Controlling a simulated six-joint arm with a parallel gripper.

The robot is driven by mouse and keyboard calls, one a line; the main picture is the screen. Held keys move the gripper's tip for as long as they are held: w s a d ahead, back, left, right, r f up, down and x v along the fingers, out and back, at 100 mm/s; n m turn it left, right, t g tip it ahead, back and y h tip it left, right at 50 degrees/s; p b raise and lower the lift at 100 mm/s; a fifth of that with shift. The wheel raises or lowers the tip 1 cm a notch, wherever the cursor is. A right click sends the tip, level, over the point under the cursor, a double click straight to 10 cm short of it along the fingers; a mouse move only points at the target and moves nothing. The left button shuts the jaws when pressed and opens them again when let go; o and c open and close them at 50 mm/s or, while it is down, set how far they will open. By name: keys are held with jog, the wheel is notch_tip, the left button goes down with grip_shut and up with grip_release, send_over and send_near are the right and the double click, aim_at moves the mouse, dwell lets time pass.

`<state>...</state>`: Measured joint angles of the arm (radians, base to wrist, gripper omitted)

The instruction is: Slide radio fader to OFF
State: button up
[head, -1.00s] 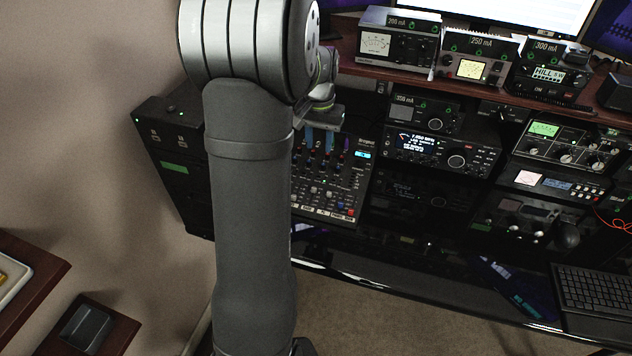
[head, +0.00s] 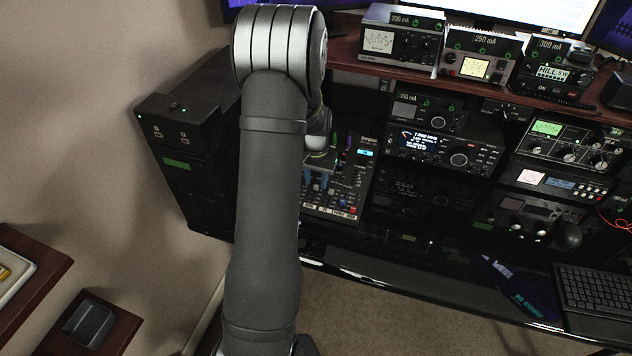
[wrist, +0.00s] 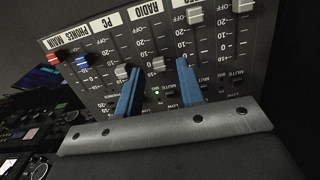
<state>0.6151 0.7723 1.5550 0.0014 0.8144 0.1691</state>
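The mixer panel (head: 355,185) stands tilted at the desk's left; my arm covers part of it. In the wrist view the panel appears upside down, with OFF marks near the channel labels. The RADIO label (wrist: 147,10) is at the top. A grey fader cap (wrist: 158,64), seemingly in line with that label, sits well down its track from OFF. My gripper (wrist: 158,68) has two blue fingers, spread apart with this cap between them; I cannot tell whether they touch it. In the head view my gripper (head: 318,178) is over the mixer's left part.
Another grey cap (wrist: 122,71) lies close beside the left finger. Blue (wrist: 82,59) and red (wrist: 54,58) caps are farther left. A grey cap (wrist: 195,15) sits higher, near OFF, on the right. Radios (head: 440,150) stand right of the mixer.

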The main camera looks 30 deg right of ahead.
jog(key=shift+f, duration=0.7)
grip_shut()
jog(key=shift+s+a+f, duration=0.15)
jog(key=shift+s+a, duration=0.75)
jog(key=shift+s+a+f, duration=0.1)
jog(key=shift+s+a, duration=0.75)
grip_release()
notch_tip(320, 180, up, 18)
jog(key=shift+f, duration=0.25)
